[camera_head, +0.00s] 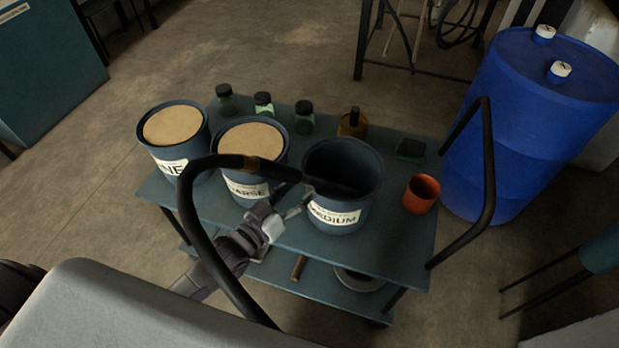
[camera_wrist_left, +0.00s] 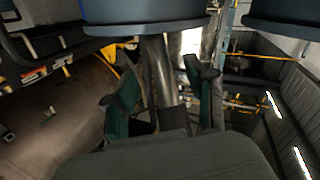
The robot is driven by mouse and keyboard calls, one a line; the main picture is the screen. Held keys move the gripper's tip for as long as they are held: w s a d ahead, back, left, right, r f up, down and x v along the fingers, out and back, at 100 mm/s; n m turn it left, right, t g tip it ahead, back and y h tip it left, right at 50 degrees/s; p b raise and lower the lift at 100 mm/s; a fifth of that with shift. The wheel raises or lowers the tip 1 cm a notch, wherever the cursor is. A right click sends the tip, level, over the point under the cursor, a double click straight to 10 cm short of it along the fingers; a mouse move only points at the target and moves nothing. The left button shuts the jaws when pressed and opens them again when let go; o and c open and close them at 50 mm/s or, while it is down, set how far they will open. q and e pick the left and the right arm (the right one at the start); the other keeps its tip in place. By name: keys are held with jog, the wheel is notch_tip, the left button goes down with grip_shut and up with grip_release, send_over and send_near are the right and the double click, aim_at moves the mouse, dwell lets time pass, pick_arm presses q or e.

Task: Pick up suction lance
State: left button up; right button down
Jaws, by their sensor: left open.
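The suction lance seems to be the dark tube (camera_head: 289,175) with a brass-brown section, joined to a thick black hose (camera_head: 190,215). Its far end reaches into the bucket marked MEDIUM (camera_head: 337,217), where its tip is hidden. My left gripper (camera_head: 293,200) is just below the tube, in front of the buckets. In the left wrist view its fingers (camera_wrist_left: 163,98) are open, with a grey metal tube (camera_wrist_left: 157,65) showing between them. I cannot tell whether that tube is the lance or whether the fingers touch it. My right gripper is out of view.
The teal cart (camera_head: 390,245) holds two more buckets with tan contents, the left one (camera_head: 172,165) and COARSE (camera_head: 234,187). Several bottles, including an amber one (camera_head: 353,123), stand behind. An orange cup (camera_head: 421,194) and black handle (camera_head: 488,165) are right. A blue drum (camera_head: 530,120) stands beyond.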

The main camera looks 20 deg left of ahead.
aim_at(307, 180)
pick_arm(q)
jog(key=x, duration=0.4)
jog(key=shift+w, duration=0.1)
jog(key=shift+a, duration=0.1)
grip_shut()
jog(key=shift+r, duration=0.15)
